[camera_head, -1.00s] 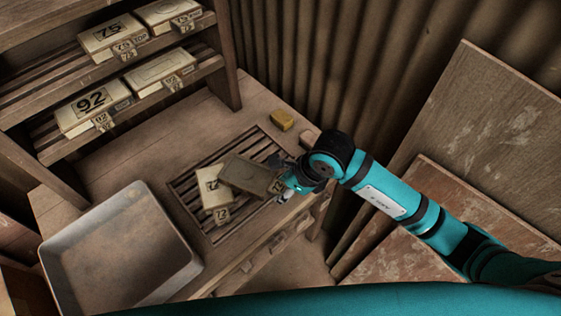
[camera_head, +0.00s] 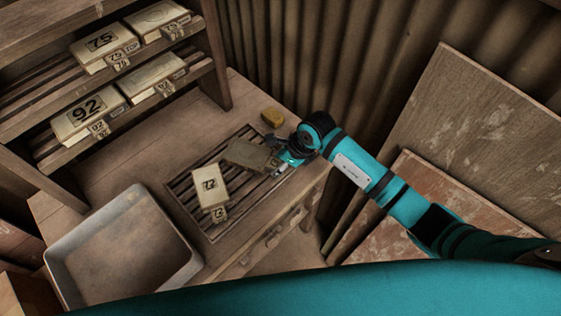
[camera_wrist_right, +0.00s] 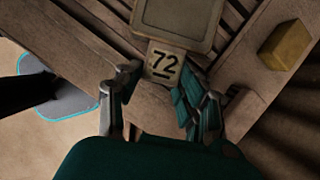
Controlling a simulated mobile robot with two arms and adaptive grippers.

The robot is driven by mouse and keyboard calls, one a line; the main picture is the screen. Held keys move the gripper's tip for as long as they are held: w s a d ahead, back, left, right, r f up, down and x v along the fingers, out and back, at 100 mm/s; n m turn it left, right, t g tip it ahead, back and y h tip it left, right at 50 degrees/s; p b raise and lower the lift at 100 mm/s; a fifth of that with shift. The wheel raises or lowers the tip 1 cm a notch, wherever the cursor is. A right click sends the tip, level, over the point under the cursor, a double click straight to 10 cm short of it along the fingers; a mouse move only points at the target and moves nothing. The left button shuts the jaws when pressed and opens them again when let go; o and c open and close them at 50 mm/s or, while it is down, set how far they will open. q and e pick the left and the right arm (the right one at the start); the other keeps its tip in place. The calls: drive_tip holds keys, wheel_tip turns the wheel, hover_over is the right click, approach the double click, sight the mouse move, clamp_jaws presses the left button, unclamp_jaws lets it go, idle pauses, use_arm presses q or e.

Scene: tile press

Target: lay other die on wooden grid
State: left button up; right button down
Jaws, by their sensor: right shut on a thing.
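The wooden grid (camera_head: 243,197) is a slatted panel set in the bench top. A pale die marked 72 (camera_head: 210,184) lies flat on its near left part, its tag toward the front. My right gripper (camera_head: 282,160) is at the grid's right edge, shut on the tag end of the other, darker die (camera_head: 246,154). In the right wrist view the gripper (camera_wrist_right: 160,98) has its fingers on either side of the 72 tag of this held die (camera_wrist_right: 178,12). The held die is over the back part of the grid, roughly level; I cannot tell whether it touches the slats. My left gripper is not in view.
A yellow block (camera_head: 272,117) sits behind the grid, near the corrugated wall. An empty grey tray (camera_head: 172,222) stands at front left. A rack (camera_head: 62,160) at back left holds several dies, including 75 and 92. Boards (camera_head: 490,120) lean at the right.

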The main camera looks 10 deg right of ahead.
drive_tip(key=shift+f+b, duration=0.55)
drive_tip(key=shift+b, duration=0.05)
drive_tip(key=c, duration=0.8)
unclamp_jaws()
drive_tip(key=shift+r+p, duration=0.45)
drive_tip(key=shift+p, duration=0.05)
drive_tip(key=shift+r+p, duration=0.35)
drive_tip(key=shift+r, duration=0.1)
drive_tip(key=b+v, duration=0.3)
drive_tip(key=v, duration=0.8)
drive_tip(key=shift+s+d+r+b, duration=0.15)
drive_tip(key=shift+d+b, duration=0.05)
drive_tip(key=shift+b, duration=0.1)
